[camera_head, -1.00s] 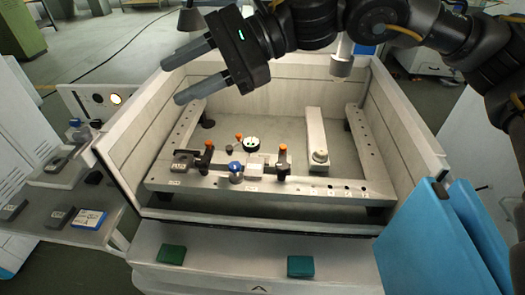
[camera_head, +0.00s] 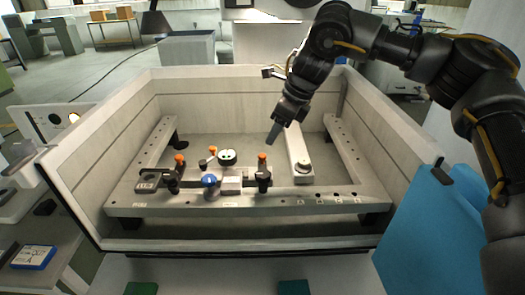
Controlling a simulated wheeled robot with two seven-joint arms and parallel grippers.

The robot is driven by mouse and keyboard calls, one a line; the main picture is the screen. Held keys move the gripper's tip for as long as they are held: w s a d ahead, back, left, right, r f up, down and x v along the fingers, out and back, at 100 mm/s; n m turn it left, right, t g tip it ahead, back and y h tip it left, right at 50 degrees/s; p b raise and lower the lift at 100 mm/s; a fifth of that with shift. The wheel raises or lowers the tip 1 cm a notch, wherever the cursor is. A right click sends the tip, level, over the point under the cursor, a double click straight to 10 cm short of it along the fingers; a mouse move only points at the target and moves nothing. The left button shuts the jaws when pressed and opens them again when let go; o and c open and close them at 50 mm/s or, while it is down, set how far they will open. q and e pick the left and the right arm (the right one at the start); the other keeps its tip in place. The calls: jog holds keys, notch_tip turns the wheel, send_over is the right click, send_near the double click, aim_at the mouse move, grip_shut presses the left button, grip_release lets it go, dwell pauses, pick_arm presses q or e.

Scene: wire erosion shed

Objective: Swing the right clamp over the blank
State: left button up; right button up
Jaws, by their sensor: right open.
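The right clamp (camera_head: 263,178), black with an orange knob on top, stands on the front rail of the frame in the tank. A small pale block (camera_head: 231,184), which looks like the blank, sits just to its left; I cannot tell how the clamp's arm is turned. A second black clamp (camera_head: 174,178) with an orange knob stands further left. My right gripper (camera_head: 272,136) points down above the tank, behind and above the right clamp and apart from it. It is open and empty, its fingers seen nearly edge-on. My left gripper is out of view.
A blue knob (camera_head: 209,181) sits left of the pale block, with a round white-topped part (camera_head: 227,157) behind. A pale bar (camera_head: 298,158) with a round fitting lies right of the clamp. The tank's walls (camera_head: 405,165) surround everything.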

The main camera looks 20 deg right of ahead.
aim_at(263, 155)
jog(key=p+x, duration=0.1)
jog(key=x, duration=0.7)
jog(key=shift+r, duration=0.1)
